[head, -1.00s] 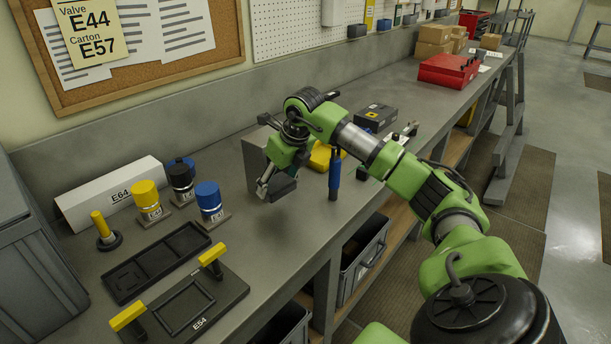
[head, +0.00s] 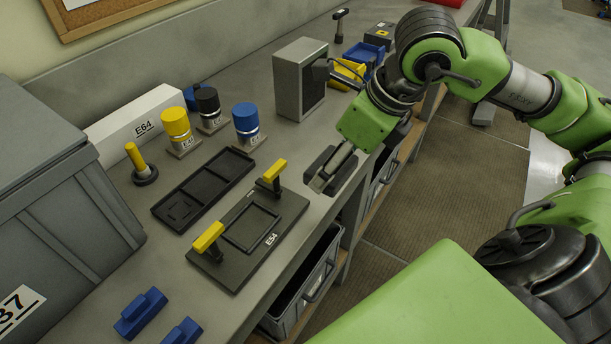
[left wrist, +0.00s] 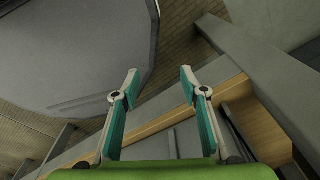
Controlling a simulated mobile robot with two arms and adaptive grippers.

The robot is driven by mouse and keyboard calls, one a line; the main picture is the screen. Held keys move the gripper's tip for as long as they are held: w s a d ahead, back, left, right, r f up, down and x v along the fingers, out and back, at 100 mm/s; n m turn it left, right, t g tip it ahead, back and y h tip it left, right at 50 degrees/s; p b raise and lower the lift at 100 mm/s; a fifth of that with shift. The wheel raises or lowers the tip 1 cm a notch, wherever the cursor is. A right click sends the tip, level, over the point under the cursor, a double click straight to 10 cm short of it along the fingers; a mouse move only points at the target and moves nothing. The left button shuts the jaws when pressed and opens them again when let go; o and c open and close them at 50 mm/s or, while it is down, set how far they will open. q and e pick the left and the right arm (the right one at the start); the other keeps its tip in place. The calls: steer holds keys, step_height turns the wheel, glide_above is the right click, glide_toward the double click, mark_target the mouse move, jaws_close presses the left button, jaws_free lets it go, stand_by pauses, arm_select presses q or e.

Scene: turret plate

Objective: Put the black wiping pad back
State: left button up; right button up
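My right gripper (head: 322,183) is low over the bench, to the right of the dark E54 plate (head: 222,256) with its two yellow handles. It appears shut on a flat black pad (head: 346,174), which shows on both sides of the fingers. Whether the pad touches the bench is hard to tell. A black tray with compartments (head: 187,214) lies empty to the left of the plate. The left arm is not in the head view. In the left wrist view my left gripper (left wrist: 159,78) is open, with nothing between its fingers.
Yellow, black and blue capped cylinders (head: 247,124) stand behind the tray, beside a white E64 box (head: 137,130). A grey box (head: 298,80) stands behind my right gripper. A grey bin (head: 60,220) fills the left. Blue blocks (head: 140,313) lie at the front.

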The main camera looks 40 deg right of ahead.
steer(key=shift+s, duration=0.1)
steer(key=w+d+f+p, duration=0.1)
steer(key=w+f+p, duration=0.1)
steer(key=w+f, duration=0.1)
steer(key=w+d+f+p, duration=0.1)
steer(key=w+f+p, duration=0.1)
steer(key=w, duration=0.3)
steer(key=w+d+f+p, duration=0.1)
steer(key=w+f+p, duration=0.1)
steer(key=w+f, duration=0.2)
steer(key=shift+w+d, duration=0.2)
steer(key=shift+w, duration=0.05)
steer(key=shift+w+f+p, duration=0.15)
steer(key=shift+f+p, duration=0.15)
steer(key=f+p, duration=0.2)
steer(key=shift+w+f, duration=0.2)
steer(key=shift+f, duration=0.2)
steer(key=shift+d+f, duration=0.1)
steer(key=shift+f, duration=0.35)
arm_select(q)
step_height(320, 180, up, 9)
steer(key=shift+s+d+f, duration=0.15)
steer(key=shift+s+d, duration=0.1)
steer(key=shift+s, duration=0.05)
